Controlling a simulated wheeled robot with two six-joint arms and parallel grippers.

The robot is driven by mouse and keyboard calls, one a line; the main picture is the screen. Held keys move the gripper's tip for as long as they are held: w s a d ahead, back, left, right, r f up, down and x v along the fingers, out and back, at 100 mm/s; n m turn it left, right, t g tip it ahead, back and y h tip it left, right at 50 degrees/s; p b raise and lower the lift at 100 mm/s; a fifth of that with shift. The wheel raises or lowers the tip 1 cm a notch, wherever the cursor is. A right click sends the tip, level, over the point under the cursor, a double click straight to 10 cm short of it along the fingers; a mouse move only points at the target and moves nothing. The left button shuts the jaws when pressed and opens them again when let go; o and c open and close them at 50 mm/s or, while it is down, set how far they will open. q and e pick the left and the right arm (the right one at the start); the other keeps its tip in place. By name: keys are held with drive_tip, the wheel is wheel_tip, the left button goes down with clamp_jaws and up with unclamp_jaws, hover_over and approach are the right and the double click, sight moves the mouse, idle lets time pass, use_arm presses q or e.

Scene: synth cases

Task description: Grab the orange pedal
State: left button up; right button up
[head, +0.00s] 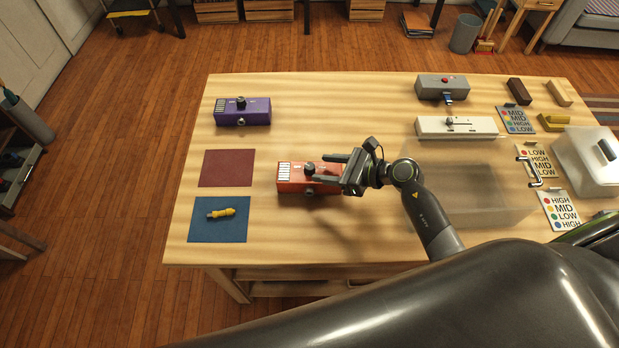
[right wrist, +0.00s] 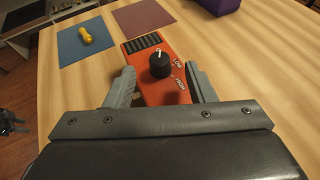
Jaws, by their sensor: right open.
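The orange pedal (head: 296,187) lies on the wooden table, left of the table's middle. It has a black knob and a striped panel at its left end. My right gripper (head: 328,168) is over the pedal's right part, with its fingers open. In the right wrist view the orange pedal (right wrist: 150,62) lies between the two open fingers (right wrist: 160,85), with its black knob (right wrist: 160,65) just beyond the fingertips. I cannot tell whether the fingers touch the pedal.
A purple pedal (head: 243,118) stands behind. A red mat (head: 226,160) and a blue mat (head: 208,233) with a yellow tool (head: 221,213) lie to the left.

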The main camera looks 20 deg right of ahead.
sight(312, 167)
drive_tip(key=b+x, duration=0.1)
drive_tip(key=x, duration=0.4)
drive_tip(key=shift+a, duration=0.15)
drive_tip(key=c, duration=0.3)
clamp_jaws()
